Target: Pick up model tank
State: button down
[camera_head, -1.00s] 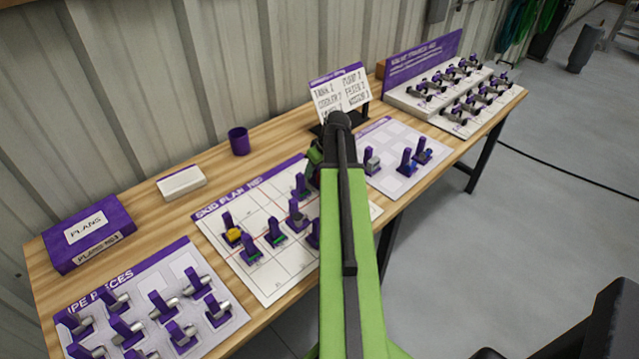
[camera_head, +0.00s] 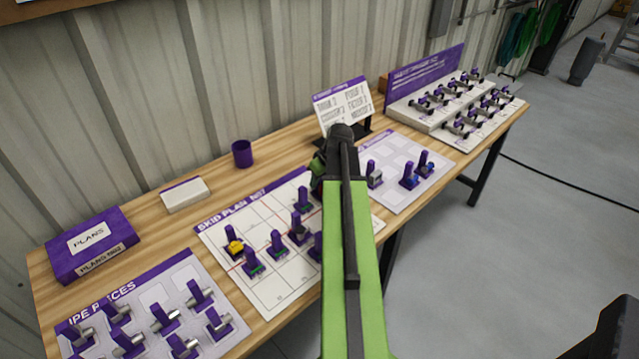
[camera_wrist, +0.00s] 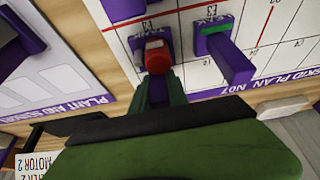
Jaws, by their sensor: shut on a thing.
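The model tank looks to be the piece with a red cylinder (camera_wrist: 157,57) on a purple body, in the wrist view. My gripper (camera_wrist: 158,86) has its green fingers shut on it, over the white skid plan board (camera_wrist: 258,70). I cannot tell whether the piece touches the board. In the head view my gripper (camera_head: 317,174) is mostly hidden behind my own arm, at the far right part of the skid plan board (camera_head: 222,236), and the held piece cannot be made out.
Several purple-handled pieces stand on the skid plan board, one with a green-topped base (camera_wrist: 222,50) close beside the gripper. A sign stand (camera_head: 342,103) is just behind. The pipe pieces board (camera_head: 240,333), plans box (camera_head: 90,238), white block (camera_head: 185,194) and purple cup (camera_head: 242,153) are to the left.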

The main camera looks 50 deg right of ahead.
notch_tip(320, 180, up, 10)
jog(key=p, duration=0.9)
jog(key=shift+s+d+f, duration=0.15)
jog(key=shift+f, duration=0.05)
jog(key=shift+s+d, duration=0.3)
jog(key=shift+d, duration=0.05)
